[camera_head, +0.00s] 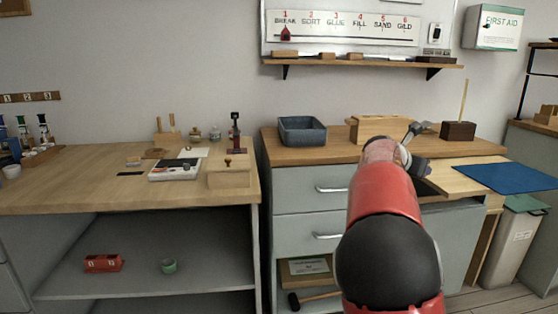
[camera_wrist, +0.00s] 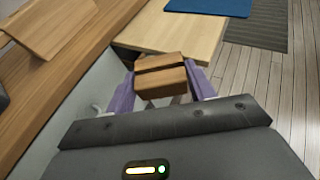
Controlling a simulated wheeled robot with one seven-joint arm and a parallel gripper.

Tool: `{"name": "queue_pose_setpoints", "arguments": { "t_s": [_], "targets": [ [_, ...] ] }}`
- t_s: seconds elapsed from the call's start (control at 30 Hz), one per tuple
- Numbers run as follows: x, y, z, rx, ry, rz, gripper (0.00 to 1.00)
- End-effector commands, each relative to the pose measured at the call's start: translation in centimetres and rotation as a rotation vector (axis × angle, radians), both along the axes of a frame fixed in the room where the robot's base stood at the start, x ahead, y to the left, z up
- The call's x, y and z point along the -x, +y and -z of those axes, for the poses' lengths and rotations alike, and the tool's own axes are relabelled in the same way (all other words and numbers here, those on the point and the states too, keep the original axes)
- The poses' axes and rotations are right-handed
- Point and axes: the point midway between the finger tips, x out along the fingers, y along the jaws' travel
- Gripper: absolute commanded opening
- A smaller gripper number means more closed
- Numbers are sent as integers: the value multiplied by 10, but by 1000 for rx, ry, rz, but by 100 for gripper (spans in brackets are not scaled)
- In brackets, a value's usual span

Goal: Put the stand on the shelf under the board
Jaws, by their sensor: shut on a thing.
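My gripper (camera_wrist: 160,86) is shut on a small brown wooden stand (camera_wrist: 161,75) with a slot across its top. Its purple fingers sit on either side of the stand. In the head view my red and black arm reaches over the right counter and hides most of the gripper (camera_head: 418,165); I cannot make out the stand there. The board (camera_head: 345,40) hangs on the back wall, with numbered words from BREAK to GILD. The wooden shelf (camera_head: 350,63) is below it on black brackets, carrying several small blocks and tools along its length.
The right counter holds a blue-grey bin (camera_head: 302,131), a light wooden box (camera_head: 380,129) and a dark block with a stick (camera_head: 458,131). A pull-out board (camera_head: 448,181) and blue mat (camera_head: 508,177) are at right. The left workbench (camera_head: 80,190) carries several tools.

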Motion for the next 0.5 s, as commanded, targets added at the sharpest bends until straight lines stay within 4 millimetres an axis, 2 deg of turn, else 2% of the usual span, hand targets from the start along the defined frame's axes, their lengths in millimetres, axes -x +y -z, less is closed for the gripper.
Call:
{"name": "queue_pose_setpoints", "arguments": {
  "t_s": [0.03,0.13,0.27,0.37,0.4,0.5],
  "targets": [
    [-9,14,26,-1,11,-66,28],
    [-23,40,69,0,11,-199,28],
    [-30,76,124,0,10,-365,28],
    [-26,107,169,-3,8,-498,28],
    [-21,121,186,-5,6,-552,28],
    [-5,152,222,-6,4,-670,28]
  ]
}}
